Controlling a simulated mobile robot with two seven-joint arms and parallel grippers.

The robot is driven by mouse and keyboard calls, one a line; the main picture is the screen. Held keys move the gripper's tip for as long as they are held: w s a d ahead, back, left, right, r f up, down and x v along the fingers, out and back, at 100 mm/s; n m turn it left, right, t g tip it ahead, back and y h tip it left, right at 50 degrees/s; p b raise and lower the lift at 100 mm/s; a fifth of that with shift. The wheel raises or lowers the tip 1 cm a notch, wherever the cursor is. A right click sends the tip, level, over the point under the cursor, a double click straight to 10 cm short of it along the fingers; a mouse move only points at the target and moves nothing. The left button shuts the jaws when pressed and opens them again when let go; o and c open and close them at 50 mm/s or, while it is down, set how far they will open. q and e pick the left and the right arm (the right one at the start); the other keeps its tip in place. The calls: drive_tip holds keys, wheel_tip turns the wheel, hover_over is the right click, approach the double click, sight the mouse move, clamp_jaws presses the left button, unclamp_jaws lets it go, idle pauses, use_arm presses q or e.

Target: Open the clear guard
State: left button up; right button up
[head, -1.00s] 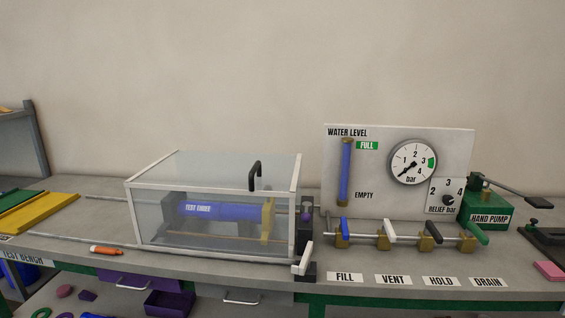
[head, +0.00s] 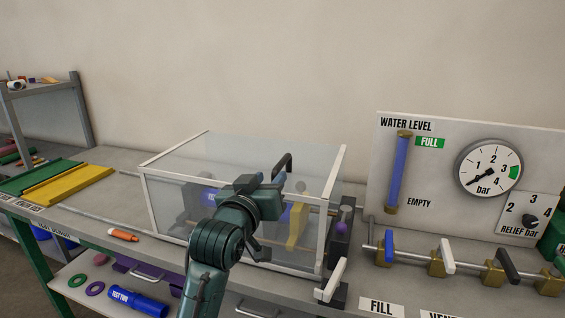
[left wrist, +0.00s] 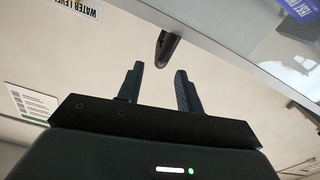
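The clear guard (head: 220,158) is a transparent box with a white frame, standing closed on the bench. Its black arched handle (head: 287,161) stands up from the top panel near the right end. Inside are a blue test piece (head: 209,196) and a yellow clamp (head: 298,226), partly hidden by my arm. My left gripper (head: 277,182) is in front of the guard, close to the handle. In the left wrist view, its two fingers (left wrist: 159,78) are apart and empty, with the dark handle end (left wrist: 167,48) just beyond the gap between the tips.
A panel with a water level tube (head: 398,172) and gauge (head: 488,168) stands at the right, with several valve levers (head: 447,253) before it. A white-handled latch-like piece (head: 331,279) sits by the guard's front right corner. An orange marker (head: 122,235) lies left.

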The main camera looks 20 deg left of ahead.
sight(277, 170)
use_arm(q)
drive_tip(key=w+p, duration=0.1)
drive_tip(key=w, duration=0.7)
drive_tip(key=shift+d, duration=0.15)
clamp_jaws()
idle(0.3)
